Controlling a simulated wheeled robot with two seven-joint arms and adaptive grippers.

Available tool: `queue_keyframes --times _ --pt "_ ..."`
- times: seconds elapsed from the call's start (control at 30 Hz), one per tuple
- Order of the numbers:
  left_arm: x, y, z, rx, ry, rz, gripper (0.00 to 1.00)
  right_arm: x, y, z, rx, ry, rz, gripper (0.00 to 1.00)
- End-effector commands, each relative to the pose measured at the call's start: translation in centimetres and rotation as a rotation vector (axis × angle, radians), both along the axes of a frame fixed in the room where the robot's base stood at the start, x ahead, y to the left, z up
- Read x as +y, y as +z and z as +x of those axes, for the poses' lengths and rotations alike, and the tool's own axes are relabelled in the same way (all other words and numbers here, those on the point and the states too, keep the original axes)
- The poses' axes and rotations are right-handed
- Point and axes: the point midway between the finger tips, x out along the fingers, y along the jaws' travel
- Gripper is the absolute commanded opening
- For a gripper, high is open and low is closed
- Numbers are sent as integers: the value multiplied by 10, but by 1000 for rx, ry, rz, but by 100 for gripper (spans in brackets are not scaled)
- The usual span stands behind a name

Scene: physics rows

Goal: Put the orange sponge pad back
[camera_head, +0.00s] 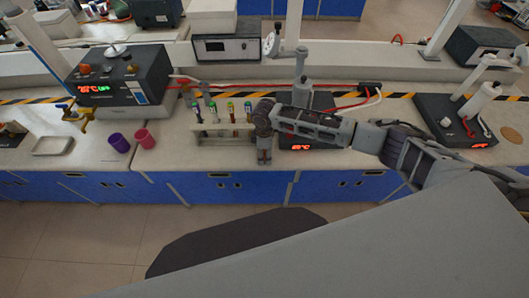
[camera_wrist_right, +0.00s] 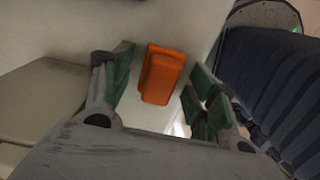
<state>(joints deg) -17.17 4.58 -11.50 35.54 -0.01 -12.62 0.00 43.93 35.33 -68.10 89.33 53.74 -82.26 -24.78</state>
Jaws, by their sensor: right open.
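The orange sponge pad (camera_wrist_right: 162,74) lies on a pale surface in the right wrist view, between the two green-padded fingers of my right gripper (camera_wrist_right: 160,92). The fingers stand apart, with a gap visible on each side of the pad. In the head view my right gripper (camera_head: 264,157) points down at the front edge of the bench, just right of the test tube rack (camera_head: 222,132). The pad cannot be made out in the head view. My left gripper is in neither view.
Two purple and pink cups (camera_head: 118,142) stand on the bench to the left, near a shallow tray (camera_head: 53,145). A device with a red display (camera_head: 298,143) sits behind my right forearm. A stirrer (camera_head: 466,125) stands at the right. Bench between cups and rack is clear.

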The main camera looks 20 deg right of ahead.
Motion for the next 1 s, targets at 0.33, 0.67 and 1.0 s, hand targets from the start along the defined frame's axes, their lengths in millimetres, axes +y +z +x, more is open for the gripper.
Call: queue_keyframes --times 0.33,0.67,1.0 --pt "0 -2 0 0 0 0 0 0 18 1 -2 0 2 58" --pt "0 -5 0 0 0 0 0 0 63 1 -2 0 1 58" --pt "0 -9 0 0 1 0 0 0 109 1 -1 0 1 58"
